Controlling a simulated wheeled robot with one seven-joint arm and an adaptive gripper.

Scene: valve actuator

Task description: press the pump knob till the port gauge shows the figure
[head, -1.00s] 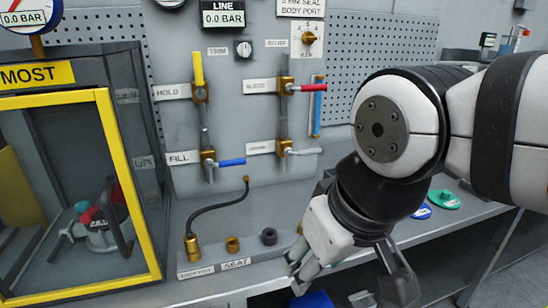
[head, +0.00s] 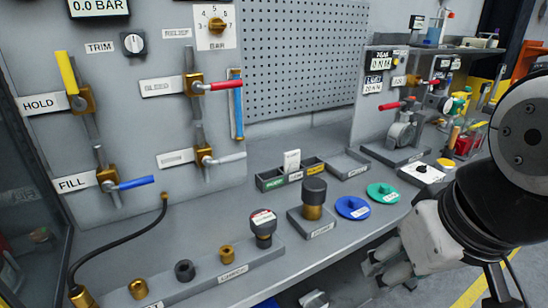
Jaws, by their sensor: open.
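A dark ribbed knob on a brass stem (head: 314,190) stands upright on a small grey block on the bench in the head view; it looks like the pump knob, though its front label is too small to read surely. My gripper (head: 384,266) is open and empty, right of and nearer than this knob, at the bench's front edge and apart from it. A digital display (head: 97,6) at the top left reads 0.0 BAR. I cannot tell a port gauge surely; a small dark-bodied piece with a pale, red-marked top (head: 263,224) stands left of the knob.
Blue (head: 352,207) and green (head: 383,192) discs lie right of the knob. A low divided tray (head: 270,182) is behind it. Valve levers, HOLD (head: 68,73) and FILL (head: 135,183), are on the left panel. A fitting rail (head: 205,273) runs along the front.

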